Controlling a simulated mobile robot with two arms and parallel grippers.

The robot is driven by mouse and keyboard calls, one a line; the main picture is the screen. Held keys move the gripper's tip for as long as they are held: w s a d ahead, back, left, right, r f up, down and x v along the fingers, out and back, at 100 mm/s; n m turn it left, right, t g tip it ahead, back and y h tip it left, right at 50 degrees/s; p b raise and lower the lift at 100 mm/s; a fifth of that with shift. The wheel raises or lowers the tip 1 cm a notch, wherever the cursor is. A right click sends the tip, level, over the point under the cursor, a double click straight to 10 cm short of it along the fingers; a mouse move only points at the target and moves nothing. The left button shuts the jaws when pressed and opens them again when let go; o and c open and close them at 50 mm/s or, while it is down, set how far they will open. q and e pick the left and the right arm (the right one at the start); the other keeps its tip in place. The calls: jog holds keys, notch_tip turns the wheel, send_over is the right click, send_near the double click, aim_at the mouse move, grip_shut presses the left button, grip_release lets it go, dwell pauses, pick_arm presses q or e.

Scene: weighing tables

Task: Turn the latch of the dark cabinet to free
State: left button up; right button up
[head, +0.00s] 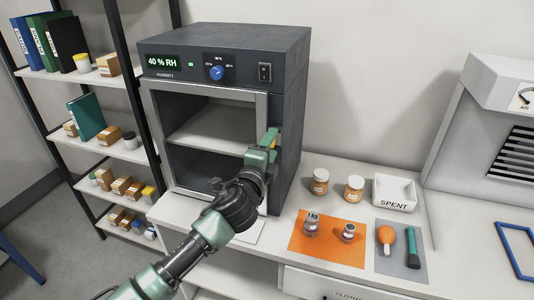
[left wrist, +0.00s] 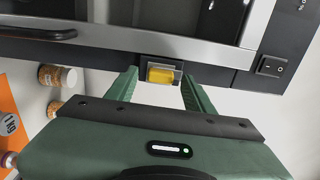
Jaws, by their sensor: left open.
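The dark cabinet (head: 292,100) stands on the table with its glass-fronted door (head: 205,135) shut in its frame. Its latch (left wrist: 160,74) shows in the left wrist view as a short yellow bar on a small plate beside the door frame. The bar's long side runs across that picture. My left gripper (head: 268,140) is at the right edge of the cabinet front and mostly hides the latch in the head view. In the left wrist view the gripper (left wrist: 160,82) is open, one finger on each side of the latch, with gaps between. My right gripper is not in view.
A black bar handle (left wrist: 36,33) is on the cabinet front. To the right are an orange mat (head: 300,245) with weights, two orange jars (head: 354,187), a white SPENT tray (head: 394,193) and a grey mat (head: 400,265). A shelf rack (head: 100,150) stands at left.

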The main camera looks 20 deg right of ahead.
pick_arm(q)
jog(key=b+v, duration=0.1)
jog(key=v, duration=0.6)
jog(key=shift+a+f, duration=0.1)
jog(key=shift+f, duration=0.05)
